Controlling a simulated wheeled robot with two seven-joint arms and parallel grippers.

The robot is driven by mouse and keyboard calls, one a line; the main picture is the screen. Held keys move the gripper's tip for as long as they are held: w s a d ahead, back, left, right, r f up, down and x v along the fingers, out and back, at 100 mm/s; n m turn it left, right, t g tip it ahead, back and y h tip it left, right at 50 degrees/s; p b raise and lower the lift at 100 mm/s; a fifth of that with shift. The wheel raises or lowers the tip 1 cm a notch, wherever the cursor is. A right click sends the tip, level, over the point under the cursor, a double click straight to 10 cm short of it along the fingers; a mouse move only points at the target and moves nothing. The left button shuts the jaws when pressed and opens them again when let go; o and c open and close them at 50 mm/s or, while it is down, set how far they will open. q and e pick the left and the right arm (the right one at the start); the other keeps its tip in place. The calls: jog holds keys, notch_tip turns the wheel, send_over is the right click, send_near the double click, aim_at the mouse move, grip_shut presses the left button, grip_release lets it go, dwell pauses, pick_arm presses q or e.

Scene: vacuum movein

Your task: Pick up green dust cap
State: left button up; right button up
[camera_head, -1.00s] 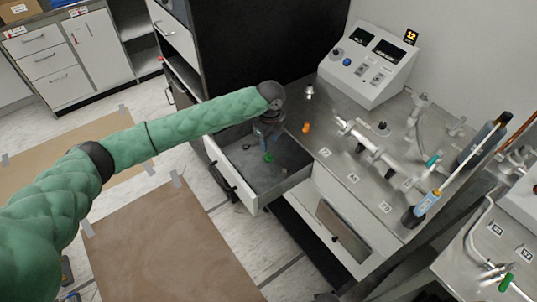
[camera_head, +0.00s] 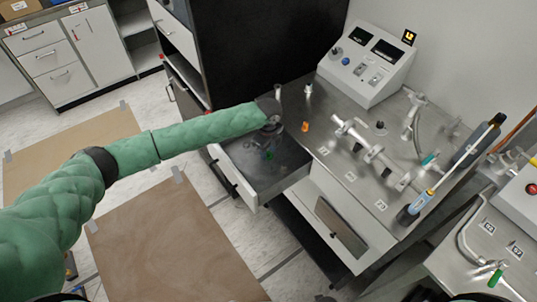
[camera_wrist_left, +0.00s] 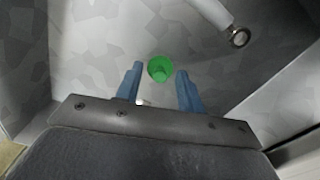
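The green dust cap (camera_head: 269,156) lies in the open grey drawer (camera_head: 291,182) below the bench top. In the left wrist view the cap (camera_wrist_left: 160,68) shows as a round green cup near the middle. My left gripper (camera_wrist_left: 160,70) is open, with its two blue fingers apart on either side of the cap in the picture. I cannot tell whether they touch it. In the head view my left gripper (camera_head: 269,146) points down into the drawer, with its fingers partly hidden. My right gripper is not in view.
A metal tube end (camera_wrist_left: 238,36) lies in the drawer near the cap. The drawer walls stand close around my gripper. On the bench are an orange cap (camera_head: 305,127), a metal pipe assembly (camera_head: 360,139) and a control box (camera_head: 366,62).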

pick_arm(q)
grip_shut()
jog(key=shift+r, duration=0.1)
